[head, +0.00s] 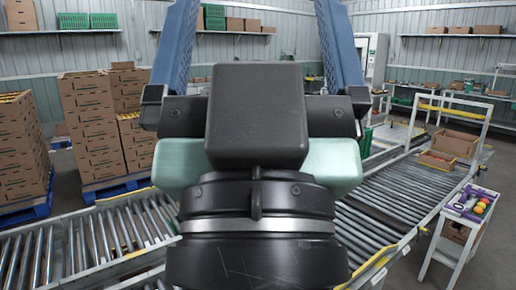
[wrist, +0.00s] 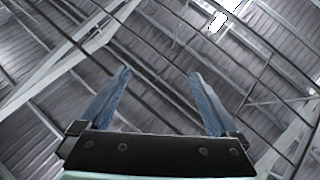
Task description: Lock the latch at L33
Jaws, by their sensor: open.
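My gripper (head: 262,30) is raised in front of the head camera, its two blue fingers pointing up and spread apart. In the wrist view my gripper (wrist: 160,95) is open, with nothing between the fingers and only the roof behind them. I cannot make out a latch or an L33 label in either view. My own arm and gripper body hide the middle of the head view.
Roller conveyors (head: 85,243) run at left and another conveyor (head: 385,205) at right. Stacked cartons (head: 90,120) stand on blue pallets at left. A small white stand (head: 458,225) with a purple-edged top is at right. Grey floor shows beside it.

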